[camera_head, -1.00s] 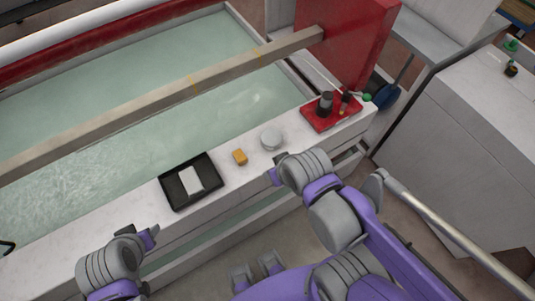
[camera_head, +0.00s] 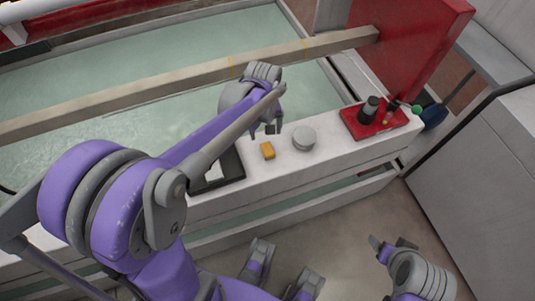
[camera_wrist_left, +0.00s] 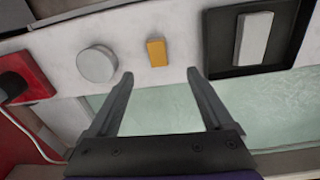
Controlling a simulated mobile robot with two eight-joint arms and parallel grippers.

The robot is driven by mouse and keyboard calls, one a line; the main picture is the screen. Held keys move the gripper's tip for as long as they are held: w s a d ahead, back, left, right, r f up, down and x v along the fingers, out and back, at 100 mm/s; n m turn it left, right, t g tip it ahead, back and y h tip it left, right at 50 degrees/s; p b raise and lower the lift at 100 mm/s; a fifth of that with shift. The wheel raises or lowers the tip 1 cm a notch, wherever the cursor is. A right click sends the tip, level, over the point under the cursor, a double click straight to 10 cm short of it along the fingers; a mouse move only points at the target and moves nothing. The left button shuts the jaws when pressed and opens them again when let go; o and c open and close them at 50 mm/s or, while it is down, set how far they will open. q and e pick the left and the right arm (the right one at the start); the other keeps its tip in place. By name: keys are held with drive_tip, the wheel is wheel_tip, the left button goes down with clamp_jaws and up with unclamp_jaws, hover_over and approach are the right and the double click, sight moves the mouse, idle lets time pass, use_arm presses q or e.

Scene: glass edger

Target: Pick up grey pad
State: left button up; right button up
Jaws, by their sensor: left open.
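A round, light-grey pad (camera_head: 304,138) lies flat on the white ledge; it also shows in the left wrist view (camera_wrist_left: 97,64). A pale grey rectangular block (camera_head: 214,171) lies in a black tray, partly hidden by my left arm; it shows fully in the left wrist view (camera_wrist_left: 255,38). I cannot tell for certain which is the named grey pad. My left gripper (camera_head: 272,129) is open and empty above the ledge. In the left wrist view its fingers (camera_wrist_left: 160,73) point towards the orange block, between the round pad and the tray. My right gripper (camera_head: 390,244) is low at the right, away from the ledge.
An orange block (camera_head: 267,151) sits between the round pad and the black tray (camera_head: 232,160). A red tray (camera_head: 360,130) with dark fittings stands farther right. A long beam (camera_head: 190,76) crosses the water basin (camera_head: 130,123) behind. The ledge between round pad and red tray is clear.

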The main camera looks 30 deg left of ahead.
use_arm(q)
wheel_tip(320, 180, down, 2)
drive_tip(key=w, duration=0.2)
drive_tip(key=n+b, duration=0.1)
hover_over(268, 149)
drive_tip(key=shift+g, duration=0.3)
drive_tip(key=f, duration=0.5)
drive_tip(key=shift+a, duration=0.2)
drive_tip(key=shift+s+d+f+b, duration=0.15)
drive_tip(key=shift+f+b, duration=0.15)
drive_tip(key=shift+f, duration=1.25)
drive_tip(key=shift+w+d+f+b, duration=0.1)
drive_tip(key=shift+f+b, duration=0.15)
drive_tip(key=shift+f, duration=1.25)
clamp_jaws()
